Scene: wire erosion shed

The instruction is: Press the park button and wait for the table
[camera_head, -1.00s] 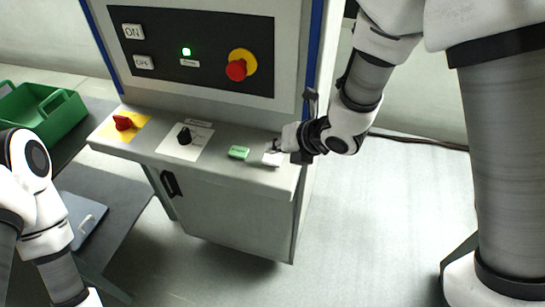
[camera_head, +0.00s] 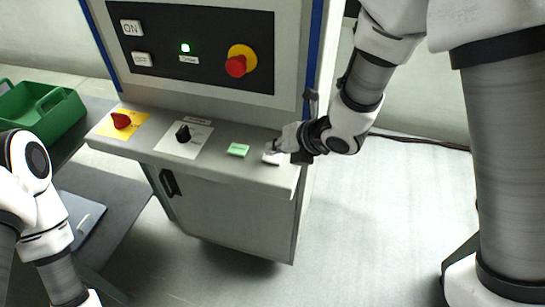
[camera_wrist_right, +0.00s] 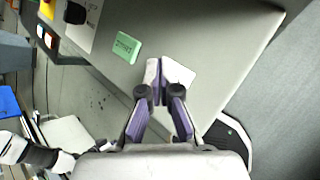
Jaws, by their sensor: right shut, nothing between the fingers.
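A white button (camera_head: 270,159) sits at the right end of the console ledge; its label cannot be read. My right gripper (camera_head: 271,149) is shut and empty, with its fingertips at this button and partly covering it. In the right wrist view the shut fingertips (camera_wrist_right: 164,91) overlap the white button (camera_wrist_right: 181,76); touching or just above it, I cannot tell. A green button (camera_head: 238,150) lies just left of it, also in the wrist view (camera_wrist_right: 126,47). A small lamp (camera_head: 185,48) on the black panel is lit pale green. My left gripper is out of view.
The ledge also carries a black knob (camera_head: 183,133) and a red knob (camera_head: 121,120) on yellow. A red stop button (camera_head: 236,66) stands out from the panel. A green crate (camera_head: 42,118) is on a dark table at left. Floor to the right is clear.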

